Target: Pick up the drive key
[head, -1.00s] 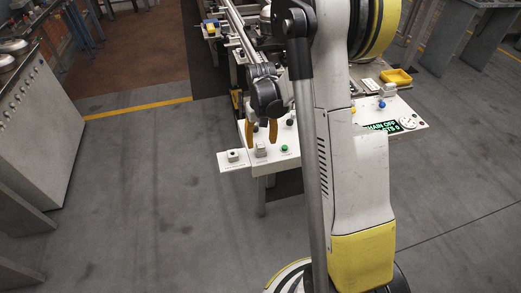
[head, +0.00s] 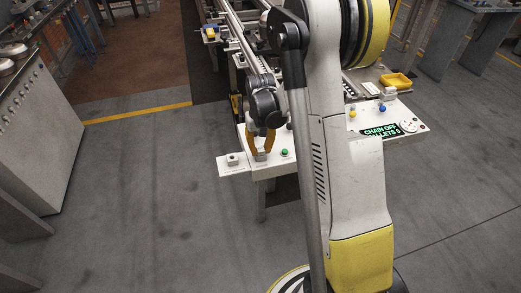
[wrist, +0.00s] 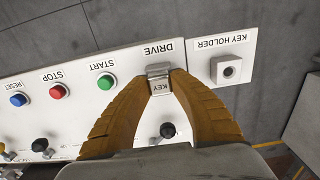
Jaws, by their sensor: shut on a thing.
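The drive key (wrist: 159,87) is a small silver-grey block marked KEY, at the DRIVE label on the white control panel (wrist: 70,75). My gripper (wrist: 161,74) is shut on it, with one orange finger on each side. In the head view, my gripper (head: 262,150) points down at the panel's left part, and the key (head: 261,157) shows between and just below the fingertips. The key's lower end is hidden, so I cannot tell whether it is seated or lifted.
The key holder (wrist: 227,70), a white plate with a holed block, is right of the key in the wrist view. Green START (wrist: 105,82), red STOP (wrist: 58,91) and blue RESET (wrist: 18,99) buttons are to the left.

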